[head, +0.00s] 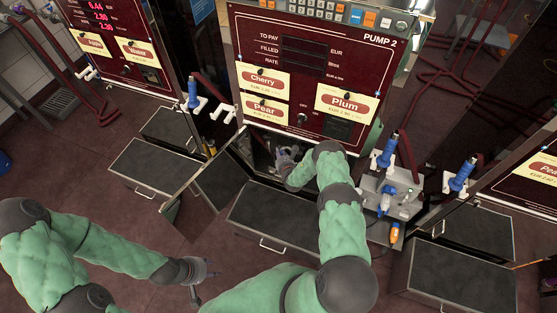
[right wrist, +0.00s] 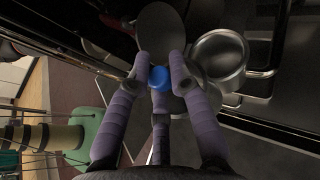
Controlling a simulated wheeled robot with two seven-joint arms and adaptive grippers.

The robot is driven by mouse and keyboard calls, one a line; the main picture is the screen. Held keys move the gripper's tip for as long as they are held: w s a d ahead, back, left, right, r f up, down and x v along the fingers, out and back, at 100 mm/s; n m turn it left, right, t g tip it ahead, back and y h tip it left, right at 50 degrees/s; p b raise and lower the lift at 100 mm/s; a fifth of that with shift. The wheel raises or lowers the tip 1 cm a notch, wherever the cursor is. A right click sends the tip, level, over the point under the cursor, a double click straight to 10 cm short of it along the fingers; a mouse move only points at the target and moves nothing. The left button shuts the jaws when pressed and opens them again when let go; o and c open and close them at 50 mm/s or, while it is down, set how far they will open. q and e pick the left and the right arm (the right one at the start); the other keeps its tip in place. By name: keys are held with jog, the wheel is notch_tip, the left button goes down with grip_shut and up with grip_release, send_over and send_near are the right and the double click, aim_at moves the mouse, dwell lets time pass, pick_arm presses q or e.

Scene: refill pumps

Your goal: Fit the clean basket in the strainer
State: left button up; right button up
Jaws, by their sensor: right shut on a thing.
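My right gripper (head: 287,158) reaches into the open lower compartment of Pump 2. In the right wrist view, its fingers (right wrist: 160,70) are closed around a small blue knob (right wrist: 159,78). A grey round plate (right wrist: 160,28) shows just beyond the fingertips; I cannot tell whether it joins the knob. A round, open metal cup (right wrist: 219,61) is to the right of the fingers, and looks like the strainer housing. I cannot make out the basket for certain. My left gripper (head: 201,280) hangs empty above the floor, fingers apart.
Pump 2's lower door (head: 211,190) stands open at the left of the compartment. A dark-topped step (head: 275,218) lies in front of the pump. A grey tray with fittings (head: 400,203) stands at the right, near blue-handled nozzles (head: 388,150).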

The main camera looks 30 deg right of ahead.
aim_at(290, 150)
jog(key=w+d+b, duration=0.5)
jog(key=d+b, duration=0.1)
jog(key=b, duration=0.7)
jog(key=shift+w+d+b, duration=0.2)
jog(key=shift+w+b, duration=0.05)
jog(key=shift+b, duration=0.15)
dwell(0.4)
jog(key=shift+a+p, duration=0.2)
jog(key=shift+p, duration=0.5)
dwell(0.4)
jog(key=shift+f, duration=0.15)
notch_tip(290, 150, down, 10)
jog(key=b, duration=0.7)
jog(key=shift+r, duration=0.2)
jog(key=o, duration=0.9)
jog(key=shift+r, duration=0.1)
jog(key=shift+o, duration=0.2)
jog(key=shift+s, duration=0.1)
dwell(0.7)
